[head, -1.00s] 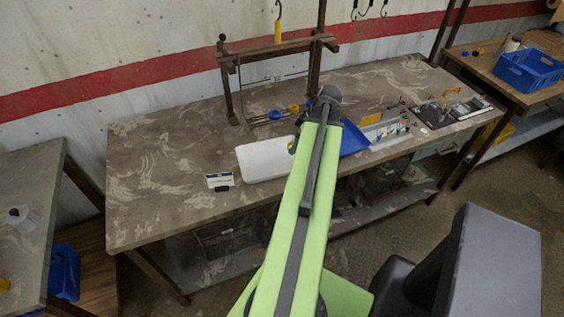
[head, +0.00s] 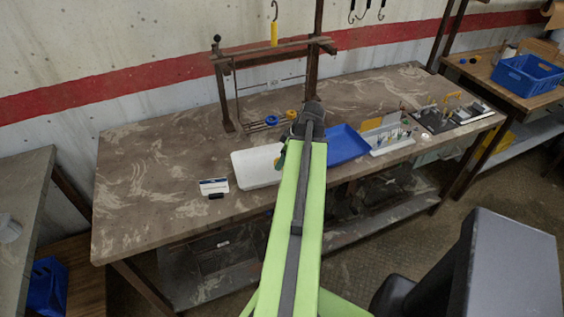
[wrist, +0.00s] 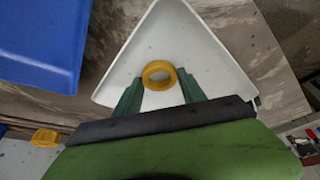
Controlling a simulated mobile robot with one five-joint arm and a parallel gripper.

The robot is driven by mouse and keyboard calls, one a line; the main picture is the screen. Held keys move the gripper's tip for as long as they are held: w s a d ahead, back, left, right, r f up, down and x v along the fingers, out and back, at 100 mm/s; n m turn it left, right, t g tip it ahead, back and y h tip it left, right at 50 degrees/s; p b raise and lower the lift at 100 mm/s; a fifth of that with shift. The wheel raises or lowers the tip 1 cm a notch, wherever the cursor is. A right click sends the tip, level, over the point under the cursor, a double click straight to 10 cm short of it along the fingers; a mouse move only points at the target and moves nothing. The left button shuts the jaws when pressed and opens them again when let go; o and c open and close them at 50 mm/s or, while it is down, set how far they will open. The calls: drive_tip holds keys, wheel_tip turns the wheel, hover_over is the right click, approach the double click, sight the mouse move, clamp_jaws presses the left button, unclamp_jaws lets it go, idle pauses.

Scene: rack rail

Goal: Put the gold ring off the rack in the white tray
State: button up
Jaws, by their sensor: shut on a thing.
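My gripper (wrist: 160,90) is shut on a gold ring (wrist: 159,74), which sits between the two green fingertips in the wrist view. Behind the ring is the white tray (wrist: 185,35), and the ring appears to be above it; the exact height cannot be told. In the head view the white tray (head: 255,168) lies on the bench, and my arm hides the gripper's fingers in part and the held ring. The rack (head: 262,124) stands behind the tray, with a blue ring (head: 272,120) and another yellow ring (head: 291,114) on its rails.
A blue tray (head: 345,146) lies right of the white tray. A small white-and-dark card stand (head: 213,187) is at left near the bench's front edge. A wooden frame (head: 265,52) rises behind the rack. Fixtures with small parts (head: 390,138) stand at right.

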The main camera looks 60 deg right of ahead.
drive_tip(key=o, duration=1.4)
drive_tip(key=shift+f, duration=0.1)
drive_tip(key=shift+c, duration=0.2)
drive_tip(key=shift+r+p, duration=0.4)
drive_tip(key=p+v, duration=1)
drive_tip(key=v, duration=0.1)
drive_tip(key=shift+r+p, duration=0.25)
drive_tip(key=shift+p, duration=0.05)
drive_tip(key=shift+s, duration=0.1)
